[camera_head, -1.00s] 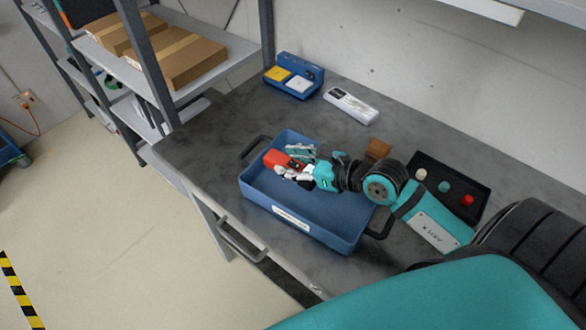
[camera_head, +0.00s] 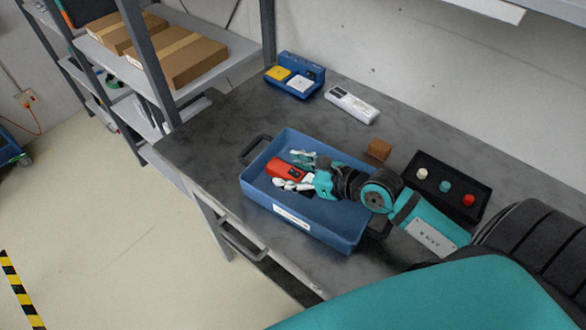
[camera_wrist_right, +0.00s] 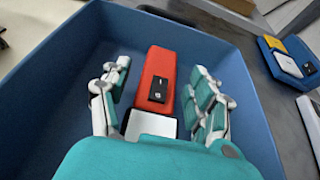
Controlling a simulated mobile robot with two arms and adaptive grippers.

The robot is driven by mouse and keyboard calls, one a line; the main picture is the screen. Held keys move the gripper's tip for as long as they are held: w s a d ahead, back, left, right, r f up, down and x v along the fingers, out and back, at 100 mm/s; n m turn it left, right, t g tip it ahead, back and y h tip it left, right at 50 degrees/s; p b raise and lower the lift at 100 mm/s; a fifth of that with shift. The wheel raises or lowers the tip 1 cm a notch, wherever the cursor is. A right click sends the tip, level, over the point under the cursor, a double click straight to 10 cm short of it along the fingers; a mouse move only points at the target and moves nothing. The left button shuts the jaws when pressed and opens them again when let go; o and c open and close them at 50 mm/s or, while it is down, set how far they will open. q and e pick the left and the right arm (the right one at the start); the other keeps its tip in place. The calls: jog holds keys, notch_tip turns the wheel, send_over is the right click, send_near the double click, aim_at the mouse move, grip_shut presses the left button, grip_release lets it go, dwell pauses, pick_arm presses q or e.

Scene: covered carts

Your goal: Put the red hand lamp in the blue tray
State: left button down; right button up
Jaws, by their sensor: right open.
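The red hand lamp (camera_head: 287,170) lies inside the blue tray (camera_head: 330,239), toward its left end in the head view. In the right wrist view the lamp (camera_wrist_right: 156,82) shows a red body with a black switch panel and a pale end, resting on the floor of the tray (camera_wrist_right: 60,66). My right gripper (camera_head: 295,170) is open, with its fingers spread on either side of the lamp; gaps show between lamp and fingers in the right wrist view (camera_wrist_right: 160,92). The gripper is low inside the tray. My left gripper is not in view.
Behind the tray are a brown block (camera_head: 379,149), a black holder (camera_head: 448,187) with coloured knobs, a white device (camera_head: 351,104) and a blue box (camera_head: 294,76) with yellow and white items. Shelves with cardboard boxes (camera_head: 185,61) stand at left. The tabletop left of the tray is clear.

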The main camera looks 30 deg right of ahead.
jog(key=shift+r, duration=0.15)
jog(key=shift+s+d, duration=0.1)
jog(key=shift+s, duration=0.1)
jog(key=b+v, duration=0.1)
jog(key=v, duration=0.9)
jog(key=shift+s+b, duration=0.1)
jog(key=shift+b, duration=0.2)
jog(key=shift+s+d+r, duration=0.3)
jog(key=shift+s+r, duration=0.1)
jog(key=shift+s, duration=0.1)
